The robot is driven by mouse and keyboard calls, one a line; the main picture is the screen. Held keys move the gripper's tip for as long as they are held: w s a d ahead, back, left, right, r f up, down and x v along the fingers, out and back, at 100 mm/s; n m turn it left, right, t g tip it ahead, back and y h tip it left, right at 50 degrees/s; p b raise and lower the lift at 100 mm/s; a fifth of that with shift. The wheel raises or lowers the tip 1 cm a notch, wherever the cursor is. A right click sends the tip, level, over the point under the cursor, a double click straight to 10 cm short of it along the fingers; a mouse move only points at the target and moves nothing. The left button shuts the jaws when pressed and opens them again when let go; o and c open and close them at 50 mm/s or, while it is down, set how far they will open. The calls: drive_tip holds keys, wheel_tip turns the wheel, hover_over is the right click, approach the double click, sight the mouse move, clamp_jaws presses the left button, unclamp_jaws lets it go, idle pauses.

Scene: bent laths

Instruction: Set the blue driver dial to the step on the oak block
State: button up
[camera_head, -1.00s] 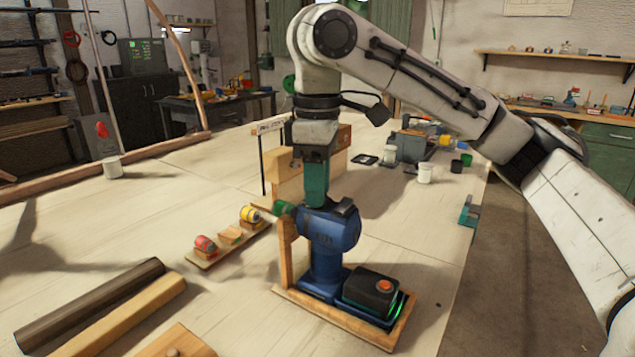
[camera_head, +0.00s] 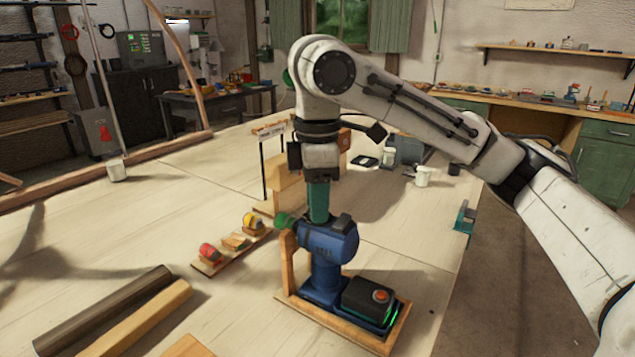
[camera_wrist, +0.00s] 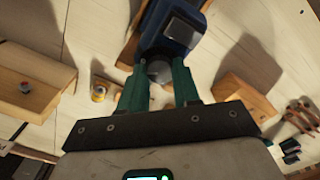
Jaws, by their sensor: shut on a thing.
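The blue driver (camera_head: 330,243) stands upright in a wooden cradle, with a green nose pointing left and a black battery foot with a red button. My gripper (camera_head: 318,216) reaches down from above, its green fingers at the top of the driver. In the wrist view, the fingertips close on a round grey part (camera_wrist: 158,71), seemingly the dial, next to the blue body (camera_wrist: 180,28). The dial's marks cannot be read. A pale wooden block (camera_head: 288,190) stands behind, below a sign (camera_head: 270,128) on thin posts; I cannot tell its step.
A strip with red (camera_head: 209,252) and yellow (camera_head: 250,220) pieces lies left of the driver. Dark and pale bars (camera_head: 140,320) lie at front left. A green clamp (camera_head: 464,217) is at the bench's right edge.

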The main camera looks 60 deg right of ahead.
drive_tip(key=n+p, duration=0.4)
drive_tip(key=n, duration=0.1)
drive_tip(key=shift+r+n, duration=0.2)
drive_tip(key=shift+n, duration=0.1)
drive_tip(key=n+p, duration=0.3)
drive_tip(key=n, duration=0.2)
drive_tip(key=shift+f+n, duration=0.15)
drive_tip(key=shift+n, duration=0.55)
drive_tip(key=o, duration=1.1)
drive_tip(key=shift+c, duration=0.2)
drive_tip(key=shift+f, duration=0.1)
